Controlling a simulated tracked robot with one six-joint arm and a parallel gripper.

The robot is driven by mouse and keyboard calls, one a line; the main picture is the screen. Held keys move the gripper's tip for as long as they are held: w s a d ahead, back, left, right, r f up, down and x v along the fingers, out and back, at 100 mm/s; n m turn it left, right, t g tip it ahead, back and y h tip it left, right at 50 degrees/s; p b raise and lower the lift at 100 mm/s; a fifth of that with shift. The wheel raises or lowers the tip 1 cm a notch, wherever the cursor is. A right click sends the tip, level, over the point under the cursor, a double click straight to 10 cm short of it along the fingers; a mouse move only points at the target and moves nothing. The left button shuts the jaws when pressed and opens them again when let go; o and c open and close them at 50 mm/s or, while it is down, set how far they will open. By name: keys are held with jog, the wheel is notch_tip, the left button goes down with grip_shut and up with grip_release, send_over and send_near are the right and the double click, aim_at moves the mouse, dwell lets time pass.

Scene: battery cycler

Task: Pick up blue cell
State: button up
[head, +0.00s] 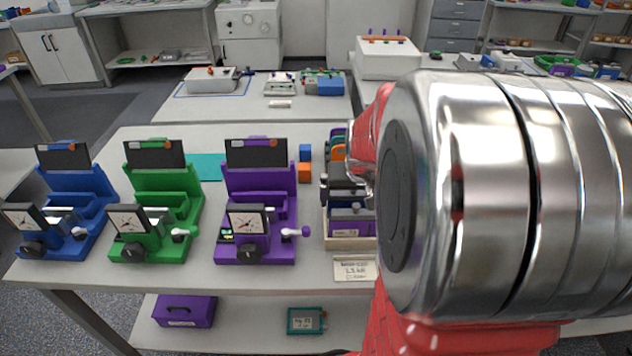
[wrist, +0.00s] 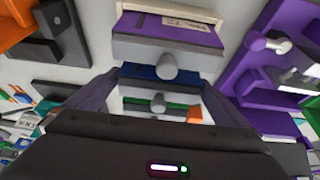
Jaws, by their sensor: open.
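A rack of coloured cells (head: 350,242) stands on the table in the head view, partly hidden behind my arm. A purple cell with a pale label (wrist: 170,25) is at the top of the wrist view. Below it is a blue cell (wrist: 139,72) with a grey knob, then a green one (wrist: 135,103) and an orange one (wrist: 194,112). My gripper (wrist: 160,82) is open, its two fingers to the left and right of the blue cell. Nothing is clamped. I cannot tell whether the fingers touch it.
Blue (head: 75,205), green (head: 160,215) and purple (head: 258,205) stations with dials stand left of the rack. A label card (head: 354,268) is in front of the rack.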

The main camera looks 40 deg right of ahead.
jog(key=shift+w+d+f, duration=0.1)
jog(key=shift+w+f, duration=0.05)
jog(key=shift+f, duration=0.25)
jog(key=shift+w, duration=0.1)
jog(key=c, duration=1.3)
jog(key=shift+r, duration=0.1)
notch_tip(320, 180, up, 10)
dwell(0.3)
dwell(0.8)
